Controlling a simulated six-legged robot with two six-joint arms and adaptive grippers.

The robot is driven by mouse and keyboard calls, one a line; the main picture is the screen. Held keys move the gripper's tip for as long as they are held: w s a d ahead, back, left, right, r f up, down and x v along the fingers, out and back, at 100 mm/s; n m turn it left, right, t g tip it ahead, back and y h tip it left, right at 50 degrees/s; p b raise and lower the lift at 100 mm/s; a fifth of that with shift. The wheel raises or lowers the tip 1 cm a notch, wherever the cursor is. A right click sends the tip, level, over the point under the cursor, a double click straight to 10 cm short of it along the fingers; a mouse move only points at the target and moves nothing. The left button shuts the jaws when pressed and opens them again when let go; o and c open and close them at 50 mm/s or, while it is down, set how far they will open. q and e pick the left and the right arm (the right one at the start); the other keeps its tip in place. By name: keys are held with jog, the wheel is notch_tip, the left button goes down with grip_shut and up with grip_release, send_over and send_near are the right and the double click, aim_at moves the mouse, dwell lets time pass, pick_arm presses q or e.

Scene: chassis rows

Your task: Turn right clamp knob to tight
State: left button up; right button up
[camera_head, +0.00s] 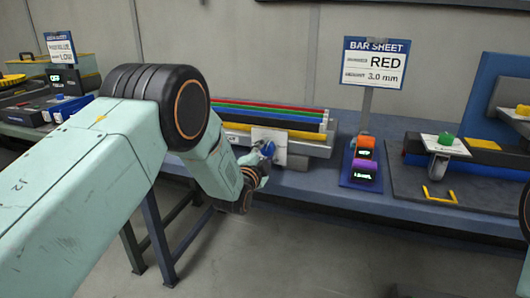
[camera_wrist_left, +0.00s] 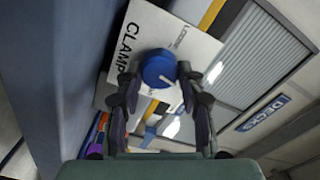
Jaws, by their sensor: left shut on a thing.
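The blue round clamp knob (camera_wrist_left: 158,68) sits on a white plate (camera_wrist_left: 139,28) marked CLAMP in the left wrist view. A small pale mark on the knob points toward the lower right. A small label, apparently LOOSE, is above it; lettering below is mostly hidden. My left gripper (camera_wrist_left: 159,76) has a finger on each side of the knob and is shut on it. In the head view the knob (camera_head: 268,149) shows at the white plate (camera_head: 258,134) on the bench front, with my left gripper (camera_head: 260,165) against it. My right gripper is out of view.
Red, green, blue and dark bars (camera_head: 270,114) lie behind the plate. A BAR SHEET sign (camera_head: 375,65) reads RED, 3.0 mm. Orange and purple displays (camera_head: 364,170) stand right of the clamp. A green knob (camera_head: 446,138) on another white plate is farther right. Floor before the bench is clear.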

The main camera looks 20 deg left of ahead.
pick_arm(q)
jog(key=m, duration=0.7)
jog(key=shift+f+p, duration=0.15)
jog(key=shift+p, duration=0.15)
jog(key=m, duration=0.4)
jog(key=shift+m, duration=0.4)
jog(key=shift+s+f+m, duration=0.1)
jog(key=shift+m, duration=1.6)
jog(key=o, duration=0.8)
jog(key=shift+c, duration=0.2)
jog(key=o, duration=0.4)
jog(key=s, duration=1.2)
jog(key=shift+a, duration=0.2)
